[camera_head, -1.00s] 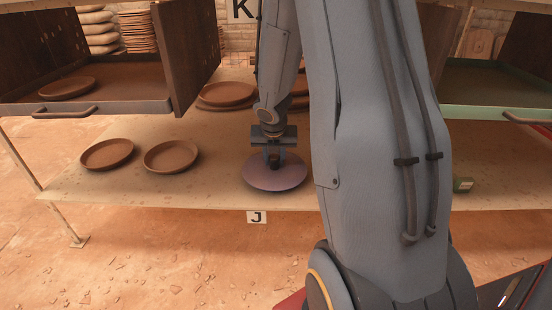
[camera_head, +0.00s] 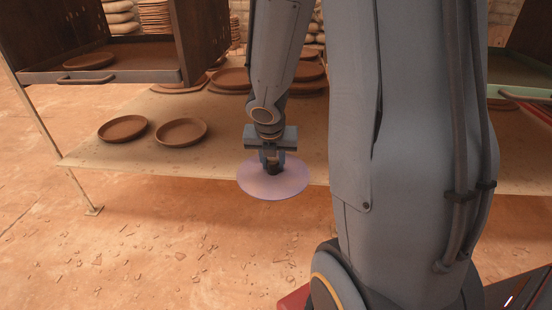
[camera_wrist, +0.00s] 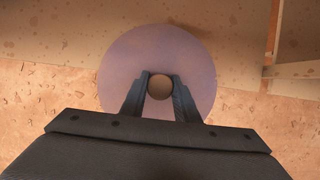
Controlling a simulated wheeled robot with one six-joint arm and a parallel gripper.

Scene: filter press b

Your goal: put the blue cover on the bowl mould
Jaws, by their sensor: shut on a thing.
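The blue cover (camera_head: 272,184), a pale lavender-blue round disc with a knob, hangs level from my gripper (camera_head: 272,164) over the front edge of the lower shelf. In the wrist view the two fingers (camera_wrist: 159,82) are shut on the cover's round knob (camera_wrist: 159,87). The cover (camera_wrist: 195,62) there overlaps both the shelf surface and the floor. I cannot pick out the bowl mould for certain; several shallow brown dishes stand on the shelf, and my arm hides part of it.
Two brown dishes (camera_head: 181,131) (camera_head: 123,128) stand at the left of the lower shelf (camera_head: 225,150). More dishes (camera_head: 233,78) stand further back. An open drawer (camera_head: 120,70) juts out at upper left, and a green-edged one (camera_head: 520,93) at right. The floor in front is open.

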